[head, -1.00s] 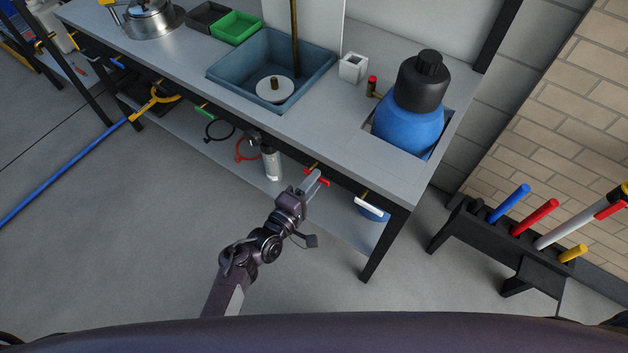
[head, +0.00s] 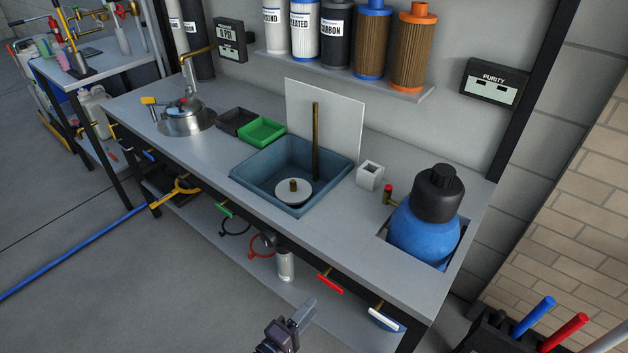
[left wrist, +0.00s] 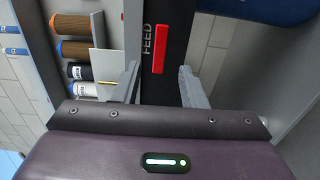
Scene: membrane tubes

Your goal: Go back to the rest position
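My left gripper (head: 302,312) is low in the head view, in front of the bench's front edge. In the left wrist view my left gripper (left wrist: 159,72) has its two grey fingers spread apart with nothing held between them. The red FEED handle (head: 330,283) is under the bench edge, just beyond the fingers. In the left wrist view the red handle (left wrist: 159,50) shows between the fingers on a dark strip, clear of both. My right gripper is not in view.
The grey bench (head: 350,254) holds a blue sink (head: 250,192), a blue bottle with a black cap (head: 422,232) and a metal kettle-like vessel (head: 185,120). A white handle (head: 383,318) is right of the red one. Open floor (head: 120,290) lies left.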

